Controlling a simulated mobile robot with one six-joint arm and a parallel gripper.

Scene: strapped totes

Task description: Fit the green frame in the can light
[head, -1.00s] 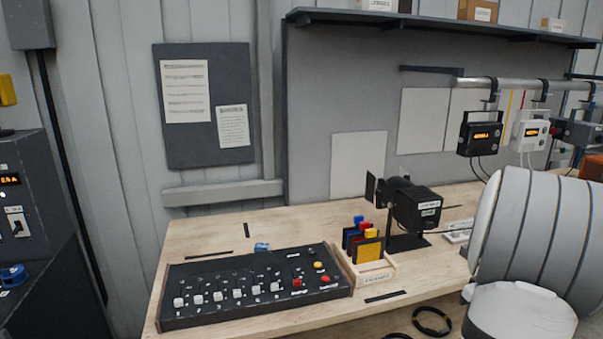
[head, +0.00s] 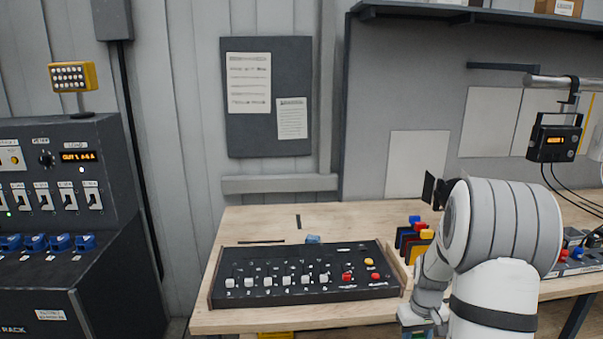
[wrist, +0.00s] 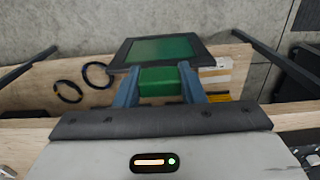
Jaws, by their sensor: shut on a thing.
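The green frame (wrist: 160,50), a dark-edged square with a green sheet and a green tab, shows in the wrist view. My gripper (wrist: 159,82) is shut on its tab between two blue fingers, and the sheet extends beyond the fingertips. In the head view only a little of my gripper (head: 416,320) shows low by the bench's front edge, and the frame is hard to make out. The can light (head: 429,188) is black and stands on the bench; my arm hides most of it. The frame is apart from the can light.
A holder with blue, red and yellow frames (head: 408,238) stands beside the control board (head: 300,277) on the wooden bench (head: 262,218). A black lamp (head: 555,140) hangs from a rail at right. A rack (head: 50,180) stands at left. Black cable loops (wrist: 98,74) show in the wrist view.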

